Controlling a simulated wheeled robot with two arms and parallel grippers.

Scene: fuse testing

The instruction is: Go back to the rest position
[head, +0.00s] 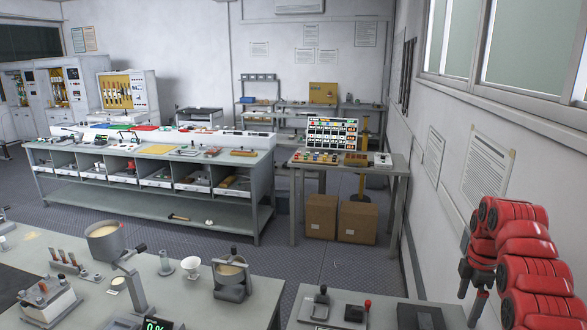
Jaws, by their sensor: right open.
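My right arm, red with dark joints, is raised at the right edge of the head view, close to the right wall. My right gripper (473,297) is dark and hangs fingers down beside the red links. It is open, with nothing seen between its fingers. It is above and to the right of the small front table (383,302) and appears apart from it. My left gripper and left arm are not in view.
A long workbench (150,205) and a side table (397,180) with a fuse panel (331,134) stand behind. Cardboard boxes (321,216) sit below. Floor (330,265) between is clear.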

